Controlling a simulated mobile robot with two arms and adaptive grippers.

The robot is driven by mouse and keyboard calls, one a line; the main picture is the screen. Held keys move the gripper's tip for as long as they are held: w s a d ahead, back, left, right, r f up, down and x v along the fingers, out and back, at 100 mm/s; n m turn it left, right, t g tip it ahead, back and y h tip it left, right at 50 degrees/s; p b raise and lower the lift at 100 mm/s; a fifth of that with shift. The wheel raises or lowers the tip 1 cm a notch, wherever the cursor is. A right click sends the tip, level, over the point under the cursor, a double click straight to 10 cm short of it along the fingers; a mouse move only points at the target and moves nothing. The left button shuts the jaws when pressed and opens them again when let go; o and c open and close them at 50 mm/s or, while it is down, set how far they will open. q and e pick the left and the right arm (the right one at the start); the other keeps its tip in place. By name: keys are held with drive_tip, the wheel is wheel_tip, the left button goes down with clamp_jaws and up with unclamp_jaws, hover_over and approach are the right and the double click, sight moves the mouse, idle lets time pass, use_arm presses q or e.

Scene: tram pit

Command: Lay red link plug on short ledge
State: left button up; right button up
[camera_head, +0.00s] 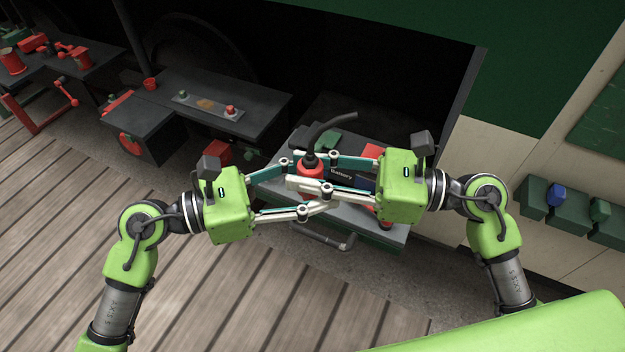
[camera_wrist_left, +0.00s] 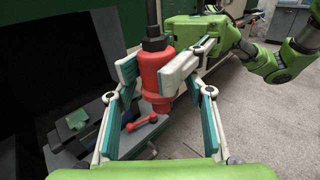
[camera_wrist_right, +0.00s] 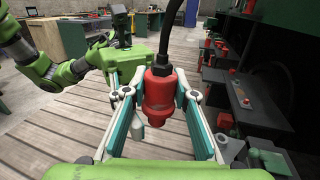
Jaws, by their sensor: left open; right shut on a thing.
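The red link plug (camera_head: 311,172) hangs upright from a thick black cable between my two grippers. My right gripper (camera_head: 318,168) is shut on the red link plug. It also shows in the right wrist view (camera_wrist_right: 158,95), between the right fingers. My left gripper (camera_head: 302,186) is open, with its fingers spread around the same plug. In the left wrist view the plug (camera_wrist_left: 152,80) stands between the left fingers, close to the right one. I cannot tell which surface is the short ledge; a dark bench with a lower left part (camera_head: 148,130) stands to the left.
Below the grippers is a grey-topped unit (camera_head: 385,232) with a "Battery" label and red and green parts, partly hidden. The dark bench bears a plate (camera_head: 208,105) with small plugs. Green bins (camera_head: 570,212) stand at right. The plank floor (camera_head: 60,250) at left is clear.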

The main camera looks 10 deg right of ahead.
use_arm(q)
drive_tip(key=c, duration=1.3)
use_arm(e)
drive_tip(key=o, duration=1.2)
drive_tip(key=shift+d, duration=0.1)
